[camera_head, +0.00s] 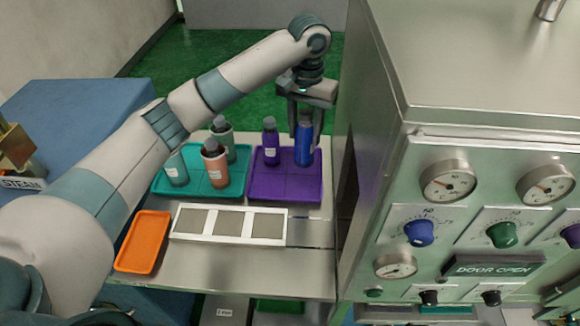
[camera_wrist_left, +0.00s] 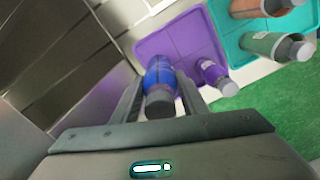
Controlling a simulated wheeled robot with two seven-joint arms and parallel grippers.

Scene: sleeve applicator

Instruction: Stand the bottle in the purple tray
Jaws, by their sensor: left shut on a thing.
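My left gripper (camera_head: 304,108) is shut on a blue bottle (camera_head: 304,145) with a grey cap. The bottle is upright, over the right part of the purple tray (camera_head: 285,188). I cannot tell whether its base touches the tray. The left wrist view shows the blue bottle (camera_wrist_left: 160,74) between the two fingers (camera_wrist_left: 160,100), over the purple tray (camera_wrist_left: 150,44). A purple bottle (camera_head: 270,143) stands in the same tray, to the left of the blue one; it also shows in the left wrist view (camera_wrist_left: 213,75). My right gripper is not in view.
A teal tray (camera_head: 200,190) with several bottles is left of the purple tray. A white three-panel frame (camera_head: 232,239) and an orange tray (camera_head: 143,243) lie nearer. The steel machine (camera_head: 450,110) rises close on the right.

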